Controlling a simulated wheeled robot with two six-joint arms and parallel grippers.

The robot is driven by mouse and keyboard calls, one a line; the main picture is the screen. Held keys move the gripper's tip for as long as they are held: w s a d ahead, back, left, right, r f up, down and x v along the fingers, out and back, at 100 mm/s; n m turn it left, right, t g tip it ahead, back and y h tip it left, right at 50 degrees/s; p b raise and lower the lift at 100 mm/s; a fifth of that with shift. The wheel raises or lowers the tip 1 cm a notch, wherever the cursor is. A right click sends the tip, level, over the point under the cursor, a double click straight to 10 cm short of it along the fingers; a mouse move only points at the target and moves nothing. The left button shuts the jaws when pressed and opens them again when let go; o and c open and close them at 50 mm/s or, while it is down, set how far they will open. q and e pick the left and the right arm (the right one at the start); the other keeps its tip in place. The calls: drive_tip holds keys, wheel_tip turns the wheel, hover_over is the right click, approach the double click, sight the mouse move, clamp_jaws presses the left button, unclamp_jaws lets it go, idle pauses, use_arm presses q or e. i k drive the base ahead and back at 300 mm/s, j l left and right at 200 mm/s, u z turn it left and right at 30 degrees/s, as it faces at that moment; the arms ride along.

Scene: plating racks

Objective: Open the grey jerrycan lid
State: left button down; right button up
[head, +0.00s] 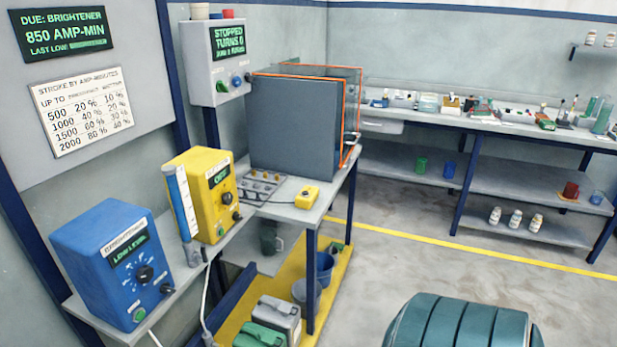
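The grey jerrycan (280,316) stands low on the yellow floor platform near the bottom of the head view, with its handle on top. The picture is too small to tell its lid from the top or to say whether it is open or shut. A green jerrycan (260,337) stands right beside it, nearer to me, and is cut off by the bottom edge. Neither of my grippers shows in this view.
Buckets (324,268) stand beyond the jerrycans under the grey bench (300,212). A bench leg (311,285) rises just right of the grey jerrycan. A blue box (112,262) and yellow box (205,196) sit on the left shelf. Open floor (400,255) lies to the right.

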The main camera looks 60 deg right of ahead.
sight(284, 307)
drive_tip(key=z, duration=1.6)
